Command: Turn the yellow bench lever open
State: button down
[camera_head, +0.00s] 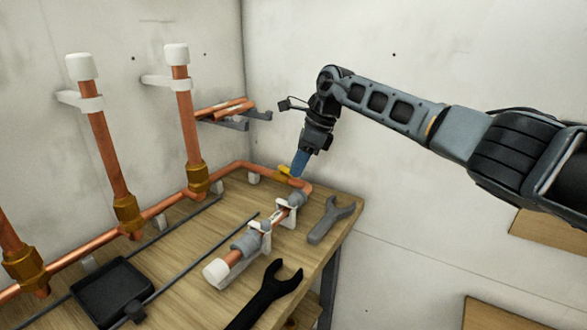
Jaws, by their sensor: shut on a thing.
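The yellow bench lever (284,171) sits on the copper pipe near the back right corner of the wooden bench. It looks small, and only part of it shows beside the blue fingertips. My gripper (297,172) points down from above with its blue fingers at the lever. The fingers are shut on the lever. The lever's exact angle to the pipe is hard to tell because the fingers hide part of it.
A grey wrench (330,219) and a black wrench (268,298) lie on the bench (187,245). A white-capped pipe piece (232,262) rests in white clamps. Upright copper pipes (186,120) stand left. A black tray (112,294) lies front left. Walls close the back.

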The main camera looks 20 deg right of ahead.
jog(key=shift+w+d+n+g+y+b, duration=0.15)
jog(key=shift+w+d+n+g+b, duration=0.2)
jog(key=shift+n+b, duration=0.45)
jog(key=shift+w+d+n+g+y+b, duration=0.2)
jog(key=shift+d+n+b, duration=0.3)
jog(key=shift+n, duration=0.4)
jog(key=c, duration=0.9)
grip_release()
jog(key=shift+s+a+r, duration=0.1)
jog(key=shift+a, duration=0.05)
